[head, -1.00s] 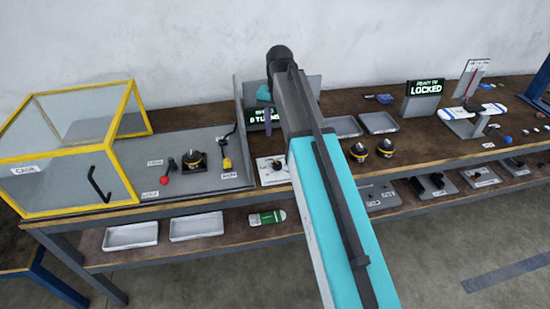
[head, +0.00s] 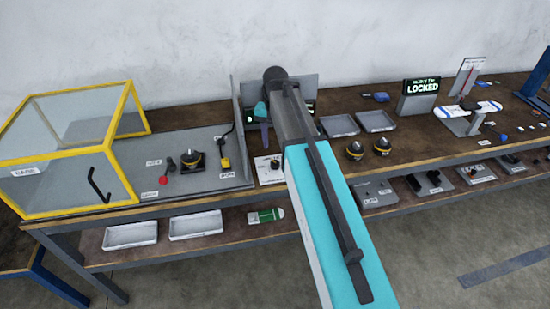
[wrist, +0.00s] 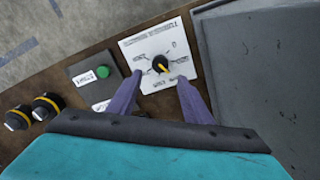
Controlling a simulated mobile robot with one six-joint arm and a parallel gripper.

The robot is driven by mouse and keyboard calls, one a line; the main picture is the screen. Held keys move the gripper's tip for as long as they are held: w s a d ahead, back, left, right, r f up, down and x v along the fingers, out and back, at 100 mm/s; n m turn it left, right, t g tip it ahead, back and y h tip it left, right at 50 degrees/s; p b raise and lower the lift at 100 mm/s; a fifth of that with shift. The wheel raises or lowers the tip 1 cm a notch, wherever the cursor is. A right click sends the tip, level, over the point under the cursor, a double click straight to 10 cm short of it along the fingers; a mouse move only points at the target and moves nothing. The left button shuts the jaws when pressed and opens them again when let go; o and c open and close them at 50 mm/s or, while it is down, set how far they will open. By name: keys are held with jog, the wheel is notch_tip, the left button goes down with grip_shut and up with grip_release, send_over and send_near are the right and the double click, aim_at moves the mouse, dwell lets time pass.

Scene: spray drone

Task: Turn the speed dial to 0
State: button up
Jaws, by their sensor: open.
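The speed dial is a small black knob (wrist: 160,64) with a yellow pointer, on a white plate (wrist: 152,84) with printed marks around it. One mark at the plate's upper right looks like a 0; the pointer does not appear to be at it, though the print is blurred. My gripper (wrist: 160,77) has its two purple fingers apart, one on each side of the knob in the wrist view, with nothing between them. I cannot tell how far above the plate the tips are. In the head view the white plate (head: 262,174) lies just below my gripper fingers, partly hidden by my arm.
A green button (wrist: 103,72) on a grey box and two black-and-yellow knobs (wrist: 47,105) stand beside the plate. A grey panel (wrist: 265,75) borders it on the other side. A yellow-framed cage (head: 75,150) stands at the left, and a sign reading LOCKED (head: 421,88) at the right.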

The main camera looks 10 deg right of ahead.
aim_at(275, 162)
jog(key=shift+f+p, duration=1.05)
jog(key=shift+f, duration=3)
jog(key=c, duration=1.1)
